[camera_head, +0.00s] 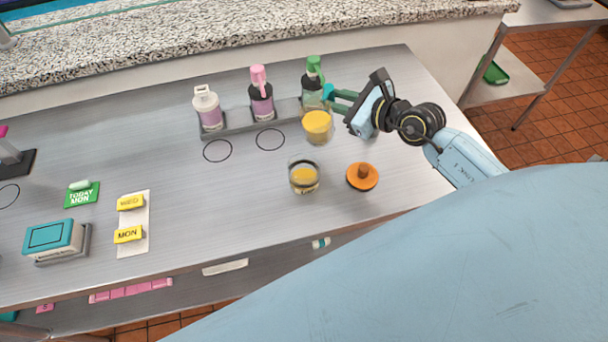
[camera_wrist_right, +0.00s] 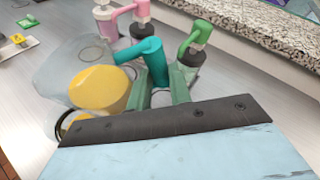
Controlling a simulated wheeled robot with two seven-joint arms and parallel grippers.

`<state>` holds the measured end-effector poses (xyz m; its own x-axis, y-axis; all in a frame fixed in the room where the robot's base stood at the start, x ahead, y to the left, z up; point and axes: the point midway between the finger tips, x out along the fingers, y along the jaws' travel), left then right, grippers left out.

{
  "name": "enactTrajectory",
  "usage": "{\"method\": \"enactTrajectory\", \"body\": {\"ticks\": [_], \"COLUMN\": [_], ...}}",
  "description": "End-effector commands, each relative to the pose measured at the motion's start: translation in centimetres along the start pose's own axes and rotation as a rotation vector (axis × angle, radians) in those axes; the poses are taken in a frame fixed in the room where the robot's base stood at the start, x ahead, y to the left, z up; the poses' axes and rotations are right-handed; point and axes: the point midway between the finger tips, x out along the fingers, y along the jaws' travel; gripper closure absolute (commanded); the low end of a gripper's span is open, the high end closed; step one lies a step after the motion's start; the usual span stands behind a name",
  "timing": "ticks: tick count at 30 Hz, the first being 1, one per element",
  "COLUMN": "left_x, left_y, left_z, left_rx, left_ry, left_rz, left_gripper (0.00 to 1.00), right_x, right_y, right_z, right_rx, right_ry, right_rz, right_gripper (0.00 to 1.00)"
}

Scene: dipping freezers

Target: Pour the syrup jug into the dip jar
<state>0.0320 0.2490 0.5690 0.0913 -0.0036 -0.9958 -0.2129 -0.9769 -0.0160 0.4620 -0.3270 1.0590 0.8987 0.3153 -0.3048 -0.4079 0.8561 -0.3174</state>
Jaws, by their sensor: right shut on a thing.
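The syrup jug (camera_head: 317,124) is clear with yellow syrup inside and a teal handle. It also shows in the right wrist view (camera_wrist_right: 97,90). My right gripper (camera_head: 343,103) is shut on the teal handle, at the jug's right side. The gripper's green fingers show in the wrist view (camera_wrist_right: 168,95). The dip jar (camera_head: 303,177) is a clear open glass with yellow contents, standing on the counter below the jug in the head view. I see no stream between them. I cannot tell how far the jug tilts. My left gripper is not in view.
An orange knobbed lid (camera_head: 362,176) lies right of the jar. White, pink and green-topped pump bottles (camera_head: 207,108) (camera_head: 261,95) (camera_head: 312,83) stand in a grey rack (camera_head: 238,121) behind. A teal box (camera_head: 52,237) and yellow day cards (camera_head: 129,235) are at left. Counter left of the jar is clear.

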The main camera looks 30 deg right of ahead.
Motion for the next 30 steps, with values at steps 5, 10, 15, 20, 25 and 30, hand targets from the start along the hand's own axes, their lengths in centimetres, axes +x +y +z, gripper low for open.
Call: {"method": "enactTrajectory", "body": {"ticks": [5,10,15,20,25,30], "left_x": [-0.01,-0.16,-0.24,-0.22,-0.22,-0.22], "left_y": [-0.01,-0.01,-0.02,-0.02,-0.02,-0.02], "left_z": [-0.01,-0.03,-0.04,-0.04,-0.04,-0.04], "left_rx": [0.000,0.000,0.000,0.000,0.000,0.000], "left_ry": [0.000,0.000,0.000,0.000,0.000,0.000], "left_rz": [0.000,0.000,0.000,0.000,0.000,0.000], "left_gripper": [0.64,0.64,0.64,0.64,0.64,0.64], "right_x": [-0.01,-0.06,-0.10,-0.10,-0.10,-0.10], "right_y": [-0.07,-0.12,-0.22,-0.20,-0.20,-0.20], "right_z": [0.11,0.29,0.43,0.40,0.39,0.39], "right_rx": [0.000,-0.020,-0.042,-0.042,-0.041,-0.041], "right_ry": [-0.003,-0.007,-0.012,-0.012,-0.012,-0.012], "right_rz": [-0.001,-0.009,-0.019,-0.019,-0.019,-0.019], "right_gripper": [1.00,1.00,1.00,1.00,1.00,1.00]}}
